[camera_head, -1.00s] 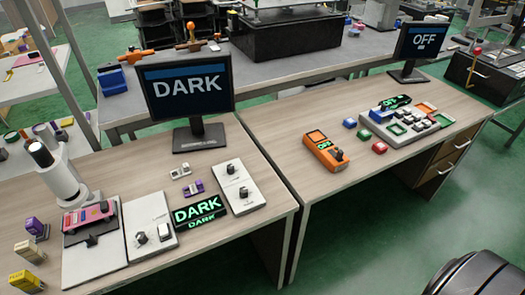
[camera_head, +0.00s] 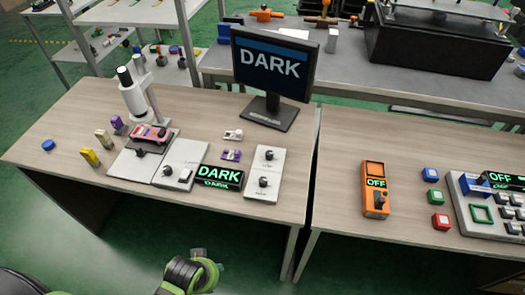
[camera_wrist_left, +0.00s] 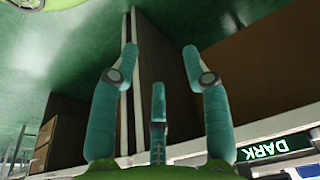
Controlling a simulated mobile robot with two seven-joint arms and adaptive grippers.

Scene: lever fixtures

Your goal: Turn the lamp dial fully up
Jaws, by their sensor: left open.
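A pale panel (camera_head: 181,164) with a black dial (camera_head: 168,171) and a small switch stands right of the microscope-like lamp stand (camera_head: 133,97). Another pale panel (camera_head: 266,185) carries two black knobs (camera_head: 264,182). I cannot tell for sure which knob is the lamp dial. A small display (camera_head: 218,175) between the panels reads DARK, as does the monitor (camera_head: 273,62). My left gripper (camera_wrist_left: 160,55) is open and empty in the left wrist view, below the desk's front edge and apart from the panels. My right gripper is not in view.
A pink device (camera_head: 150,133) sits on the stand's base. Yellow and purple blocks lie to its left. An orange box (camera_head: 375,190) reading OFF stands on the right desk (camera_head: 335,215). A gap separates the two desks. Green floor is open in front.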

